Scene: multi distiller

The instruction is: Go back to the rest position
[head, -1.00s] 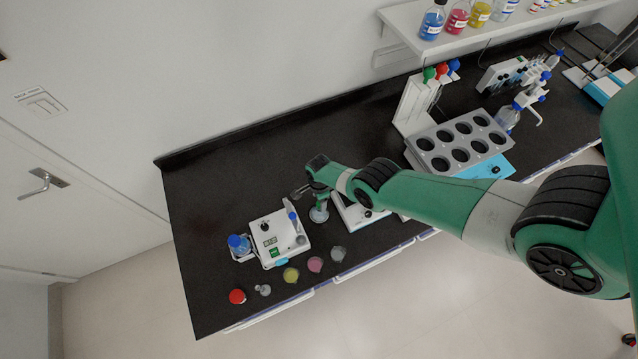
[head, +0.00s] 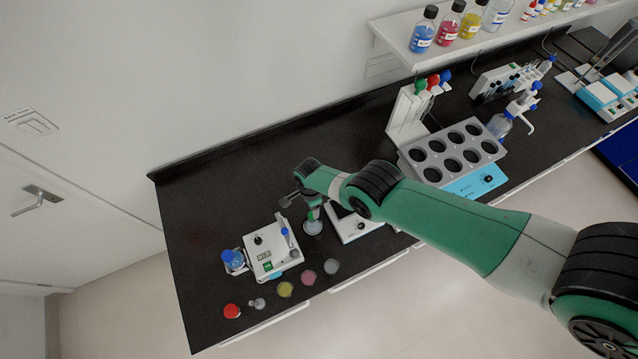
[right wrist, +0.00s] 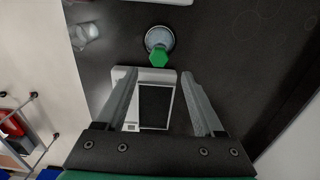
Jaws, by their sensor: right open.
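My right gripper (head: 288,200) is at the end of the green arm, over the left part of the black bench. In the right wrist view its two fingers (right wrist: 158,78) are apart with nothing between the tips. A round glass vessel (head: 313,226) stands on the bench beside the gripper; in the wrist view a green cap-like piece (right wrist: 158,59) shows at its near edge, just beyond the fingertips. A white device with a dark plate (right wrist: 154,107) lies below the open fingers. My left gripper is not in view.
A white instrument (head: 272,248) and several small coloured containers, one red (head: 232,311), stand at the bench's left end. A grey rack with round holes (head: 427,157) stands right of centre, under a shelf (head: 396,30) of bottles. The bench behind the gripper is clear.

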